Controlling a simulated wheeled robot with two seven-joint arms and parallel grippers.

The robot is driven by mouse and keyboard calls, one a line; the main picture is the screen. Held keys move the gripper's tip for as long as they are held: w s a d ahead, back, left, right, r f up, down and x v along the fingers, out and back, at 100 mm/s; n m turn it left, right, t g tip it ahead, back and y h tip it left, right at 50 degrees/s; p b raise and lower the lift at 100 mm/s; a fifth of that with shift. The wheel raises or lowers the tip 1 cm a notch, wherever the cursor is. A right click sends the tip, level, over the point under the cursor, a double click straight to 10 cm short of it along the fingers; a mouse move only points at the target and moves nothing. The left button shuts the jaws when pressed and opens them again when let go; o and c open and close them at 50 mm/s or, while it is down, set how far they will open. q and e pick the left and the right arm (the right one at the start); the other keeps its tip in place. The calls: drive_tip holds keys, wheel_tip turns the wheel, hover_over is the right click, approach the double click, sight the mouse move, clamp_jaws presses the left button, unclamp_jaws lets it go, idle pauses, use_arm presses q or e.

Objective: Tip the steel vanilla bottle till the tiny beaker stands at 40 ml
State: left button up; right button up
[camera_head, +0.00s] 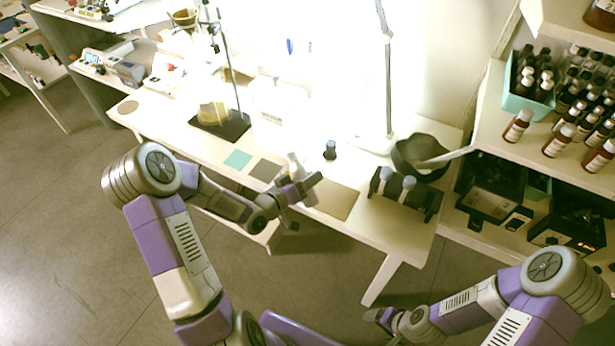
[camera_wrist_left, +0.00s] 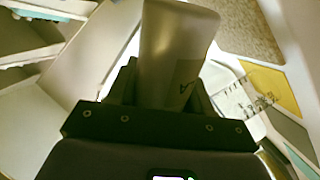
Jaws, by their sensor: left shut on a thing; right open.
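My left gripper (camera_head: 304,186) is shut on the steel vanilla bottle (camera_head: 294,166), above the front part of the bench. In the left wrist view the bottle (camera_wrist_left: 178,45) is a dull metal cylinder between the fingers, with part of a dark-lettered label showing. A clear vessel with dark scale marks (camera_wrist_left: 245,104), apparently the tiny beaker, shows just right of the bottle and is partly hidden by the gripper. Its liquid level cannot be read. I cannot make the beaker out surely in the head view. My right gripper (camera_head: 377,317) is open and empty, low in front of the bench.
A small dark bottle (camera_head: 330,151) stands behind the left gripper. A tan mat (camera_head: 339,202), a grey mat (camera_head: 265,170) and a teal mat (camera_head: 237,159) lie on the bench. A black rack (camera_head: 427,204), a dark bowl (camera_head: 407,149) and a flask stand (camera_head: 232,128) stand around.

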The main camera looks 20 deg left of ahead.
sight(311, 190)
use_arm(q)
drive_tip(key=shift+n+p, duration=0.4)
drive_tip(key=shift+p, duration=0.05)
drive_tip(key=shift+s+d+f+n+g+h, duration=0.2)
drive_tip(key=shift+f+n, duration=0.15)
drive_tip(key=shift+f, duration=0.25)
drive_tip(key=shift+s+d+f+n+g+h, duration=0.1)
drive_tip(key=shift+d+f+n, duration=0.1)
drive_tip(key=shift+f+n, duration=0.25)
idle(0.6)
drive_tip(key=shift+s+d+f+n+p, duration=0.1)
drive_tip(key=shift+d+f+n+p, duration=0.15)
drive_tip(key=shift+f+n+p, duration=0.3)
drive_tip(key=shift+s+d+r+n+g+h+p, duration=0.15)
drive_tip(key=shift+n+g+h+p, duration=0.3)
drive_tip(key=shift+n+p, duration=0.3)
idle(0.5)
drive_tip(key=shift+r+n+p, duration=0.5)
drive_tip(key=shift+p, duration=0.65)
idle(0.4)
drive_tip(key=shift+f, duration=0.2)
drive_tip(key=shift+r+p, duration=0.25)
drive_tip(key=shift+p, duration=0.1)
idle(2.0)
